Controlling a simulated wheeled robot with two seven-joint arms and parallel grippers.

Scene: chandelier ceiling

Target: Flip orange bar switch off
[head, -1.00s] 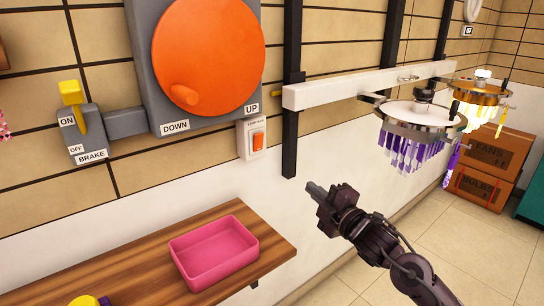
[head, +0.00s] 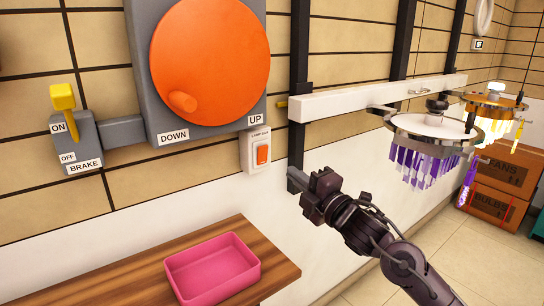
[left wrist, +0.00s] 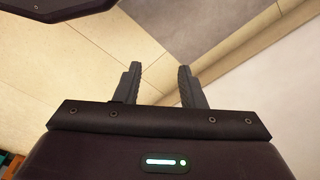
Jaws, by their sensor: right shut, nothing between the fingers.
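The orange bar switch (head: 263,154) sits in a white wall plate with a small label above it, below the word UP in the head view. My right gripper (head: 292,176) is shut and empty. Its tip is a little below and to the right of the switch plate in the picture; a gap shows between them. My left gripper (left wrist: 157,84) shows only in the left wrist view, with its two fingers apart and nothing between them, over the tiled floor.
A large orange wheel (head: 210,60) and a brake lever (head: 63,98) are on the wall to the left. A wooden shelf (head: 130,284) holds a pink tray (head: 213,270). A white beam (head: 375,98) with hanging chandeliers (head: 435,130) extends at right, near boxes (head: 500,185).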

